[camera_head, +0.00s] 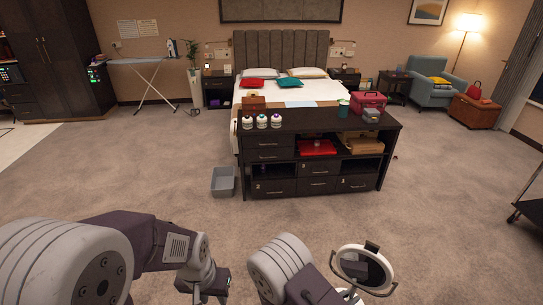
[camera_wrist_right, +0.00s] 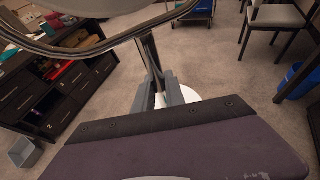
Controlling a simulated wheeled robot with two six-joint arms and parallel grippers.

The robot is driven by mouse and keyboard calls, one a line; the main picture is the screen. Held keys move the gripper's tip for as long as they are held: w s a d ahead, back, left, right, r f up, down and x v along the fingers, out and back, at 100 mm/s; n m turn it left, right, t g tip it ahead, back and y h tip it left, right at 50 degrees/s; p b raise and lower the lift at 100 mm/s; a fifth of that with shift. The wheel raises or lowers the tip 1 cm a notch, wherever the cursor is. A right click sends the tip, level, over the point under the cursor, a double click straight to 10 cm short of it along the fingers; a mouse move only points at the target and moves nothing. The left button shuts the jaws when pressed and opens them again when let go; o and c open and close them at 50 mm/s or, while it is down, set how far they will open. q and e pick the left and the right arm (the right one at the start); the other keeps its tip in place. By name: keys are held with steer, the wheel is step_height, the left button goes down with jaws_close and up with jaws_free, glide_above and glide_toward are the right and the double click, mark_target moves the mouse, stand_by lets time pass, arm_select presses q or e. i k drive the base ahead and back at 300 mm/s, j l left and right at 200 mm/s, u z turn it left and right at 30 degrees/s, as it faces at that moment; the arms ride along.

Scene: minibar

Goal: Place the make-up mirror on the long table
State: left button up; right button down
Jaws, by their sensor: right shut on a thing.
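The make-up mirror (camera_head: 364,267), round with a pale rim, is at the lower right of the head view. My right gripper (camera_wrist_right: 160,98) is shut on its metal stem in the right wrist view; the mirror's round head (camera_wrist_right: 95,40) is cut off by the top left edge, and a white base (camera_wrist_right: 188,94) shows behind the fingers. The mirror is off the floor, in front of the long dark table (camera_head: 312,122) with drawers and shelves, and apart from it. My left gripper (camera_head: 212,288) is low at the bottom of the head view; its fingertips are unclear.
Open carpet lies in front.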

mark_target(311, 118)
steer(key=i+l, duration=0.15)
steer(key=i, duration=0.55)
steer(key=i+l, duration=0.15)
steer(key=i, duration=0.55)
steer(key=i+l, duration=0.1)
steer(key=i, duration=2.95)
steer(key=z, duration=0.4)
steer(key=i+j, duration=0.05)
